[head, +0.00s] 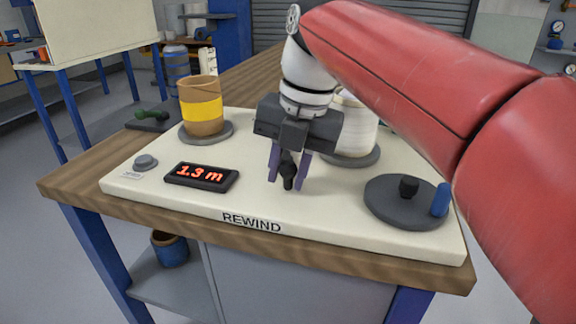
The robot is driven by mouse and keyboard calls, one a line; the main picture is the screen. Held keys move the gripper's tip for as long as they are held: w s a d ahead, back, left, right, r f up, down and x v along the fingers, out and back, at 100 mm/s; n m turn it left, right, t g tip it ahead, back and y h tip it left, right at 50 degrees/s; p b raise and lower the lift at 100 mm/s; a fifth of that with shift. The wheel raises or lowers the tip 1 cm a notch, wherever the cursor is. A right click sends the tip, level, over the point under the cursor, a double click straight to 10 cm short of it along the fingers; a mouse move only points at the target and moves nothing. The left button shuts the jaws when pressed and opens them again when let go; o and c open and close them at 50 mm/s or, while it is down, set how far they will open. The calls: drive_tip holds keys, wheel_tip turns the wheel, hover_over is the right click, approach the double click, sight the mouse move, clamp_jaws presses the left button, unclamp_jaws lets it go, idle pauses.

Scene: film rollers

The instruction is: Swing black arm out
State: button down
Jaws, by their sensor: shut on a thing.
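My gripper (289,172) points down over the middle of the cream rewind board (330,220). Its two purple-grey fingers are shut on a small black knob (288,178), which I take to be the end of the black arm. The rest of the black arm is hidden behind my gripper or cannot be made out. A brown roll with a yellow band (201,108) stands on a grey disc at the left. A white roll (358,125) stands on another grey disc behind my gripper, partly covered by my arm.
A display (202,176) reading "1.3 m" and a grey button (145,162) lie at the left front. A green-handled tool (152,116) lies behind the left edge. The board's front strip is clear.

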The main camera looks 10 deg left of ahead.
idle(0.3)
drive_tip(key=c, duration=1.2)
unclamp_jaws()
drive_tip(key=shift+r, duration=0.15)
drive_tip(key=r, duration=0.2)
drive_tip(key=d+r+p, duration=0.1)
drive_tip(key=r, duration=0.4)
drive_tip(key=shift+d+r+p, duration=0.25)
drive_tip(key=shift+d+p, duration=0.05)
drive_tip(key=shift+s, duration=0.1)
